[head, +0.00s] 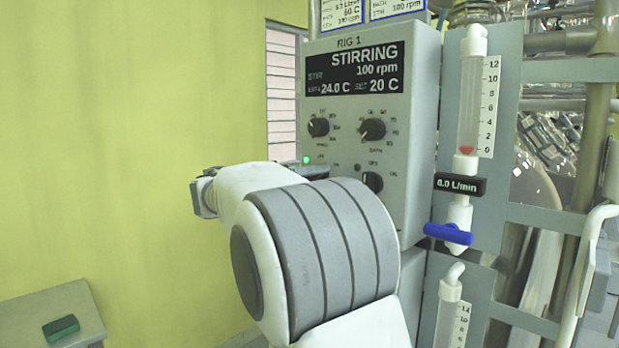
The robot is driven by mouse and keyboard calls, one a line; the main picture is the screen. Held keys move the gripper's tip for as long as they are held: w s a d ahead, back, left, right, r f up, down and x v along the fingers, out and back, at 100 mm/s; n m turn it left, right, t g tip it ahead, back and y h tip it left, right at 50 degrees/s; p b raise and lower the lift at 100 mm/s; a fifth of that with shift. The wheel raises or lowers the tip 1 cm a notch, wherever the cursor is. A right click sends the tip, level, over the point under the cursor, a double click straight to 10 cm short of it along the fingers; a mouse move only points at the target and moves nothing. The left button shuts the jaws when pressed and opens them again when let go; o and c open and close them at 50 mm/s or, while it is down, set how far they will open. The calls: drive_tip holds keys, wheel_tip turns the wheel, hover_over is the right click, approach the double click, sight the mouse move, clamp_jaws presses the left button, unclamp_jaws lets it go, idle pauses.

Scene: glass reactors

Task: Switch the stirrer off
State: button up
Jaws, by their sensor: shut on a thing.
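The grey control box (425,130) labelled RIG 1 stands at the centre. Its black display (355,70) reads STIRRING, 100 rpm, 24.0 C and SET 20 C. Below it are a left black knob (318,127), a right black knob (373,129) and a lower black knob (372,182); their small labels are hard to read. A small green light (306,160) glows at the box's lower left edge. My arm covers the lower left of the box. My gripper's fingertips are hidden behind it, so what they touch does not show.
Right of the box is a flow tube (472,105) with a 0.0 L/min readout (460,185) and a blue valve handle (448,233). Metal frames and glassware crowd the right. A grey table (40,305) with a dark green block (61,327) is at lower left.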

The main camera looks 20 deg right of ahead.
drive_tip(key=n+p, duration=0.2)
drive_tip(key=n, duration=0.9)
drive_tip(key=shift+n, duration=0.3)
idle(0.5)
drive_tip(key=o, duration=1.4)
drive_tip(key=shift+a, duration=0.15)
drive_tip(key=v, duration=1.7)
drive_tip(key=shift+s+b, duration=0.1)
drive_tip(key=shift+b, duration=0.2)
